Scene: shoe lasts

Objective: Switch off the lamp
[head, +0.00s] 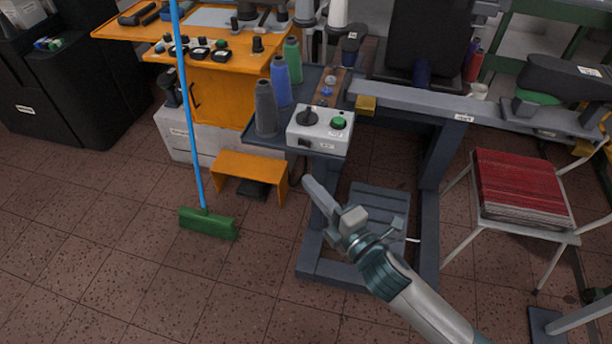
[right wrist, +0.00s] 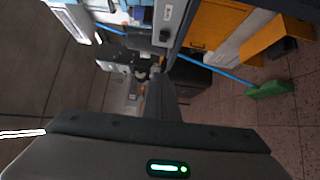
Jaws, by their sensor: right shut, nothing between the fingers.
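I cannot pick out a lamp for sure in the head view. A glowing white panel (right wrist: 70,22) shows at the top left of the right wrist view, and I cannot tell whether it is the lamp. A light grey control box (head: 321,132) with a black knob (head: 307,117), a green button (head: 338,123) and a small dark switch (head: 304,143) on its front sits at the front of the sewing table. My right gripper (head: 308,184) is shut and empty, in front of and below the box, apart from it. My left gripper is not in view.
Grey, blue and green thread cones (head: 266,108) stand left of the box. An orange step stool (head: 250,172) and a green broom (head: 207,222) with a blue handle are at the left. A chair with red cloth (head: 521,187) is at the right. Open floor lies at the lower left.

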